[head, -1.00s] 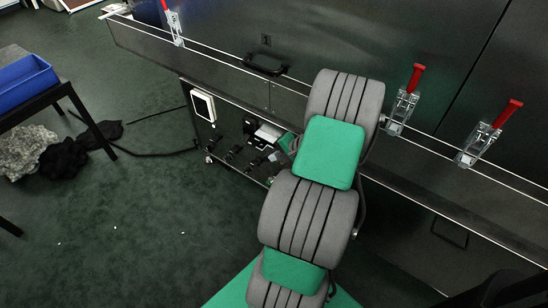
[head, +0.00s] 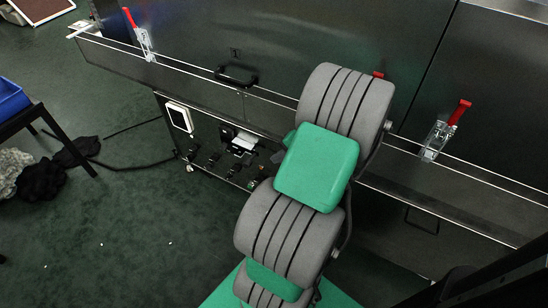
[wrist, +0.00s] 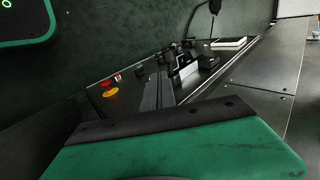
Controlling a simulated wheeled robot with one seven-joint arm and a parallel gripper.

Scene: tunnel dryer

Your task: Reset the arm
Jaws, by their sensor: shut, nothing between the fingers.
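My gripper (wrist: 158,92) shows in the wrist view as two narrow grey fingers side by side, closed together with nothing between them. They point toward the low control panel of the dryer (wrist: 115,85) and appear apart from it. In the head view my grey and green arm rises through the middle of the picture, folded in front of the dryer (head: 340,40). The gripper itself is hidden there behind the arm links.
The dryer front carries a black handle (head: 236,78) and red-handled clamps (head: 440,130); another clamp (head: 140,35) is at left. A yellow-and-red emergency stop (wrist: 111,92) is near the fingers. A dark table with a blue bin (head: 10,98) stands left. Floor between is mostly open, with a cable.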

